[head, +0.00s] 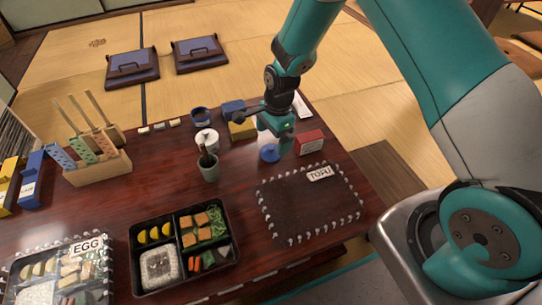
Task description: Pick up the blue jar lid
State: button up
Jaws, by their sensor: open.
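Part of the lid's back edge is hidden by the gripper and a pale shape there. I cannot tell whether the fingers touch the lid.
A white jar (207,138), a green cup with utensils (209,170) and a blue bowl (201,115) stand to the left. The TOFU mat (290,206) is bare in front.

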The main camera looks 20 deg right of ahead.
aim_at(272, 147)
jog(key=f+b, duration=0.2)
jog(key=f, duration=0.1)
jog(key=f+b, duration=0.1)
jog(key=f, duration=0.1)
jog(key=shift+a+f, duration=0.2)
jog(key=shift+a, duration=0.05)
jog(key=shift+r, duration=0.1)
jog(key=c, duration=1)
